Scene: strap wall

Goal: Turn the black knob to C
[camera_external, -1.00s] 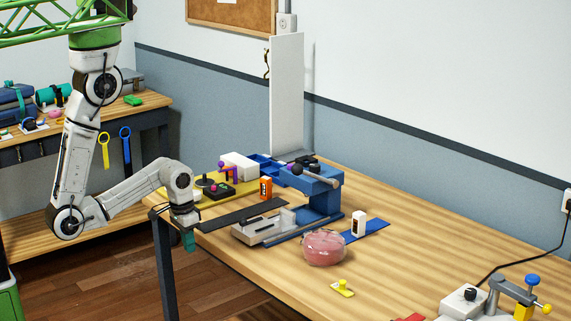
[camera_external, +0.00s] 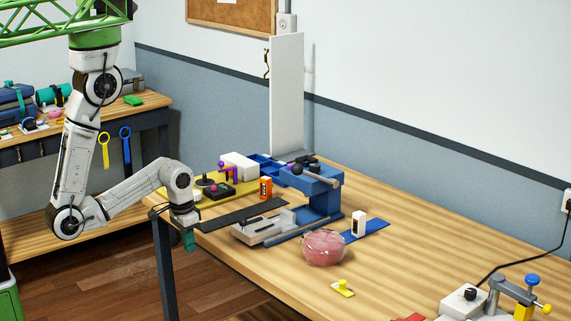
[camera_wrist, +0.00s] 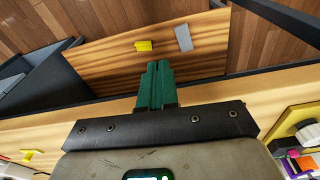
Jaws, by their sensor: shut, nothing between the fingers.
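A black knob (camera_external: 470,293) sits on a white box (camera_external: 458,302) at the lower right of the external view. A round black part (camera_external: 205,182) is also on a yellow board (camera_external: 238,187) by the table's left end. Any letter marks are too small to read, so I cannot tell where either points. My gripper (camera_external: 188,240) hangs at the table's left edge, apart from both. In the wrist view its green fingers (camera_wrist: 156,88) are together with nothing between them.
A blue press-like stand (camera_external: 322,195), a pink bowl (camera_external: 325,247), an orange box (camera_external: 265,187) and a white box-shaped block (camera_external: 358,224) stand on the wooden table. A small yellow piece (camera_external: 342,289) lies near the front. The table's right back area is clear.

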